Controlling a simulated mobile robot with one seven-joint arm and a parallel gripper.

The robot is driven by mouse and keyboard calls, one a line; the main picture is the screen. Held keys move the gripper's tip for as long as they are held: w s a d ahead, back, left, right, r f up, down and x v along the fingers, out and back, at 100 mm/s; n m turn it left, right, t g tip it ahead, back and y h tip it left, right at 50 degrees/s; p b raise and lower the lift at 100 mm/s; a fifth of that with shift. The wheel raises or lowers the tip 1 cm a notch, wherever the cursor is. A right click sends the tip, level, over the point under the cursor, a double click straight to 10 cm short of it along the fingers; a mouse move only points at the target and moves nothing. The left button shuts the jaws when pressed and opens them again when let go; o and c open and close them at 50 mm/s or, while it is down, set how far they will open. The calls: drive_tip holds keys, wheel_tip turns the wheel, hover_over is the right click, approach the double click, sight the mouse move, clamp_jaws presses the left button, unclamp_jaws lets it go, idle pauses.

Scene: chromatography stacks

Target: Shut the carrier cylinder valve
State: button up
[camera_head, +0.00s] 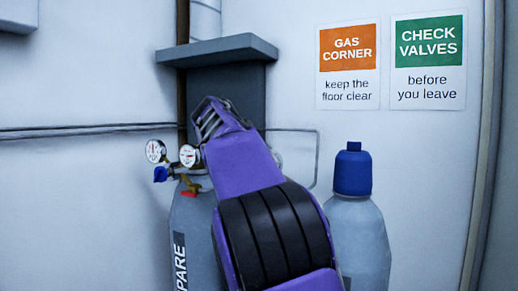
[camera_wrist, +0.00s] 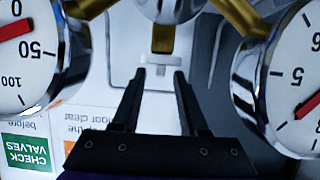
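No label reading "carrier" shows, so I cannot tell for sure which cylinder it is. In the wrist view, my gripper (camera_wrist: 160,75) is open, its two black fingers apart. A small pale fitting (camera_wrist: 155,68) shows between or just beyond the fingertips, below a brass stem (camera_wrist: 162,38); contact is unclear. A left gauge (camera_wrist: 25,55) and a right gauge (camera_wrist: 295,85) flank the fingers closely. A grey cylinder marked "PARE" (camera_head: 190,225) carries two gauges (camera_head: 156,151) and a blue knob (camera_head: 161,174).
A blue-capped grey cylinder (camera_head: 358,235) stands right of my arm. A dark grey shelf (camera_head: 218,50) juts out above. Thin pipes (camera_head: 80,129) run along the wall. Signs (camera_head: 348,65) hang at upper right. The wrist view shows the signs upside down.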

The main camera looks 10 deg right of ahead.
drive_tip(key=b+v, duration=0.2)
drive_tip(key=v, duration=1.5)
drive_tip(key=shift+s, duration=0.25)
drive_tip(key=shift+r, duration=0.2)
